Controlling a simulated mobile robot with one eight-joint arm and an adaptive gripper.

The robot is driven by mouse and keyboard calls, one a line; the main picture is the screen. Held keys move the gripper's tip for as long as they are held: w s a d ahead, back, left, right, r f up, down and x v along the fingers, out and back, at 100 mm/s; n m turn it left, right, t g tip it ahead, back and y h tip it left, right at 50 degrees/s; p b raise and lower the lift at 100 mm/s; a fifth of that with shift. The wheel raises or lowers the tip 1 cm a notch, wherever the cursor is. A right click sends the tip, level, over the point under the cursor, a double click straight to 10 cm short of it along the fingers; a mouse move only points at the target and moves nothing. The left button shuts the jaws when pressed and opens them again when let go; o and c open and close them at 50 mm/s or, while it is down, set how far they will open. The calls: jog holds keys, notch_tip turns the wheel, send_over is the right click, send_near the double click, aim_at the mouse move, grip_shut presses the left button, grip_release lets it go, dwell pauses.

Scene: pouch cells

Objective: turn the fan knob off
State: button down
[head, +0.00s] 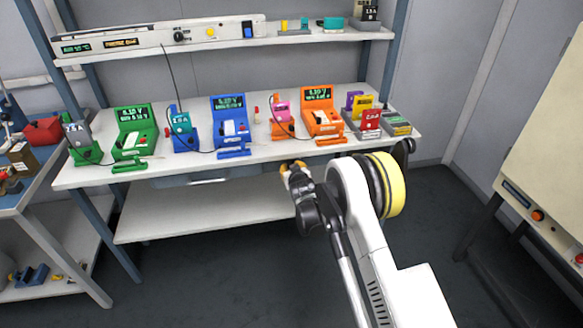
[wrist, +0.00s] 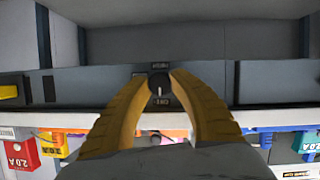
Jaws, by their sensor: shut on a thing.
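The fan knob (wrist: 159,82) is a small dark round knob with a white pointer mark. It sits on a grey front panel under the worktop edge, in the middle of the wrist view, which looks upside down. The pointer mark is toward the bottom of the picture, on the side of a small label that seems to read OFF. My gripper (wrist: 159,80) is shut on the knob, with one yellow finger on each side. In the head view my gripper (head: 292,168) is at the table's front edge and hides the knob.
The white table (head: 250,165) holds green, blue and orange chargers (head: 323,122) and a red cell block (head: 371,121) above my gripper. A drawer handle (head: 207,181) is to the left. A shelf panel with another dial (head: 179,37) is higher up. The floor in front is clear.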

dwell(0.3)
jog(key=c, duration=1.1)
grip_release()
jog(key=v, duration=1.2)
jog(key=shift+a, duration=0.1)
